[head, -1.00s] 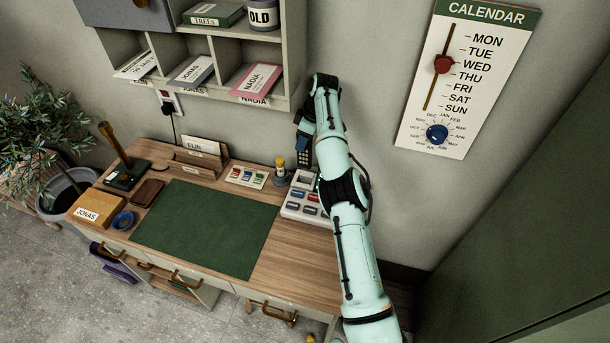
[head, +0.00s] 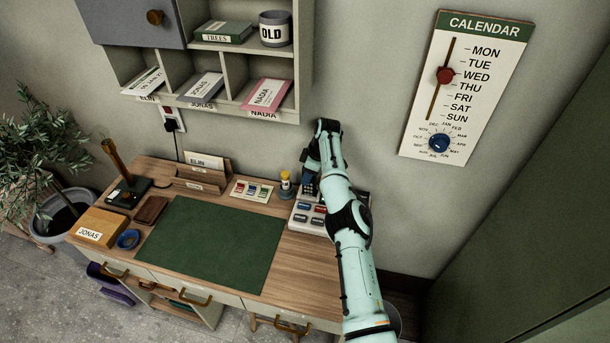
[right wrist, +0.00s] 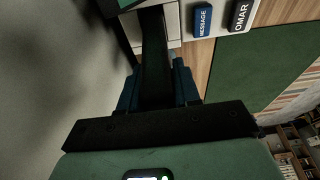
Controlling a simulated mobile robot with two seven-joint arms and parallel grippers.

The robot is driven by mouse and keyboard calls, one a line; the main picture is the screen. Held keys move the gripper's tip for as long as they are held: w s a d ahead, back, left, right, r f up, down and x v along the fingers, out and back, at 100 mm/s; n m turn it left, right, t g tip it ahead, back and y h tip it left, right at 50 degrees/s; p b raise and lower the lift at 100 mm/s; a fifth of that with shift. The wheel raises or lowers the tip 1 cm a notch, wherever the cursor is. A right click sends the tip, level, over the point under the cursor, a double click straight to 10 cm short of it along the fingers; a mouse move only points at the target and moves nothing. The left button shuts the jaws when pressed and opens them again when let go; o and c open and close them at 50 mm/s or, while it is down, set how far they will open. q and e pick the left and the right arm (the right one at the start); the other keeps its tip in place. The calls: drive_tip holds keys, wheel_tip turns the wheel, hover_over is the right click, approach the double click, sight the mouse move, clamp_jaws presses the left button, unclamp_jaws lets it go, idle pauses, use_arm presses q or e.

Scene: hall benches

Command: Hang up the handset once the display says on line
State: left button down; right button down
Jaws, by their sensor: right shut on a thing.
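The desk phone (head: 300,222) is a pale unit with blue and red keys at the right end of the desk, partly hidden behind my right arm. My right gripper (head: 309,186) is just above its back left part, shut on the dark handset. In the right wrist view the handset (right wrist: 155,60) is a dark bar between the blue fingers (right wrist: 183,88). Phone keys marked MESSAGE (right wrist: 203,20) and OMAR (right wrist: 240,15) show beyond it. I cannot tell whether the handset touches the phone. I cannot read any display. My left gripper is out of view.
A small yellow-topped bottle (head: 286,183) stands close left of the gripper. A card with coloured tabs (head: 251,190) and a letter holder (head: 203,177) are further left. The green desk mat (head: 208,243) is clear. Wall cubbyholes (head: 303,60) hang above, and a calendar board (head: 467,85) is right.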

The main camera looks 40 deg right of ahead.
drive_tip(key=shift+d, duration=0.25)
drive_tip(key=c, duration=0.8)
unclamp_jaws()
drive_tip(key=shift+a, duration=0.1)
drive_tip(key=shift+v, duration=3.8)
